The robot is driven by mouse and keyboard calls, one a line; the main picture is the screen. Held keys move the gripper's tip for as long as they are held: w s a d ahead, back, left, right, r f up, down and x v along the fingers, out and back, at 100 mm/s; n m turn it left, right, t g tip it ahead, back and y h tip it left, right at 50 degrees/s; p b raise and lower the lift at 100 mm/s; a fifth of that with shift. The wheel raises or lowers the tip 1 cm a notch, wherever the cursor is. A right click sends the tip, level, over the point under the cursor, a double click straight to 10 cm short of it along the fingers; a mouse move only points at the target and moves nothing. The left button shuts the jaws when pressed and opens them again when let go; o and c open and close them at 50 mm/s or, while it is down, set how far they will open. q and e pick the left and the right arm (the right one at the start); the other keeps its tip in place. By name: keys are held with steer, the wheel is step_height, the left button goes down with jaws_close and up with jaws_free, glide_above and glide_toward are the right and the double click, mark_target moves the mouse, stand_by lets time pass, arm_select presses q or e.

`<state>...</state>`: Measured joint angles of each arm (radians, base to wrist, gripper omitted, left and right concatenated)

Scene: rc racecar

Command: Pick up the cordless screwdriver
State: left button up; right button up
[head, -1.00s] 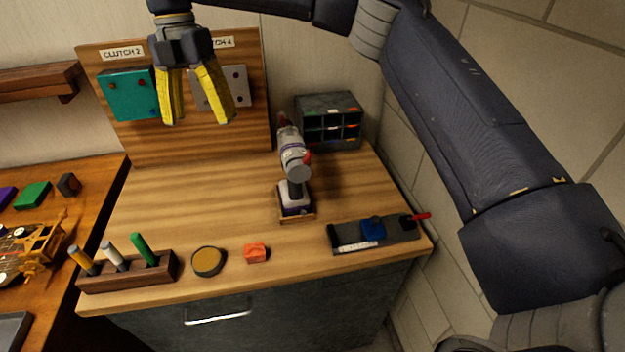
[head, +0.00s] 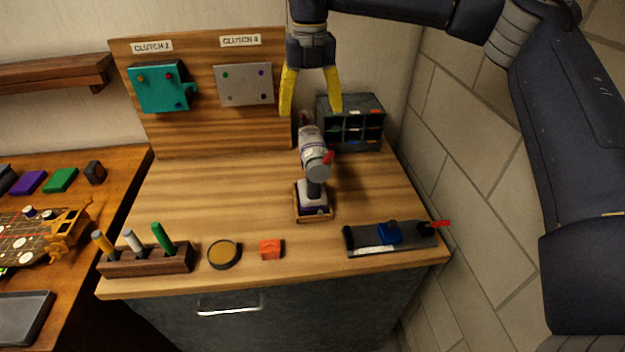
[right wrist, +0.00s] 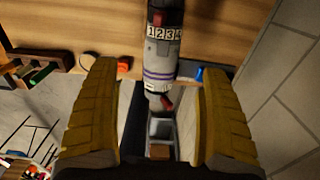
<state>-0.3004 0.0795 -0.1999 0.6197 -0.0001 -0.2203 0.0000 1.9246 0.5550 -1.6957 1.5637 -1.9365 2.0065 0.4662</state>
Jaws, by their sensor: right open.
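The cordless screwdriver (head: 313,158) stands upright in a small wooden holder (head: 314,217) on the workbench. It has a grey and white body, a purple stripe, a red part and a dark handle. My right gripper (head: 312,108) is open, pointing down, above and just behind the screwdriver's top. In the right wrist view the screwdriver (right wrist: 161,55) lies between the two open yellow fingers (right wrist: 150,112), with its numbered collar further out; I cannot tell whether they touch. The left gripper is not in view.
A grey drawer organizer (head: 372,147) stands close behind the screwdriver. A clutch board (head: 205,128) stands at the back left. In front are a tool block (head: 150,263), a round tin (head: 224,254), an orange block (head: 271,249) and a dark tray (head: 365,247). Bench space left of the screwdriver is clear.

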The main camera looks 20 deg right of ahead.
mark_target(312, 134)
steer(key=shift+d+f, duration=0.15)
steer(key=shift+f, duration=4.85)
steer(key=shift+f, duration=0.25)
steer(key=shift+r, duration=0.1)
steer(key=c, duration=1.7)
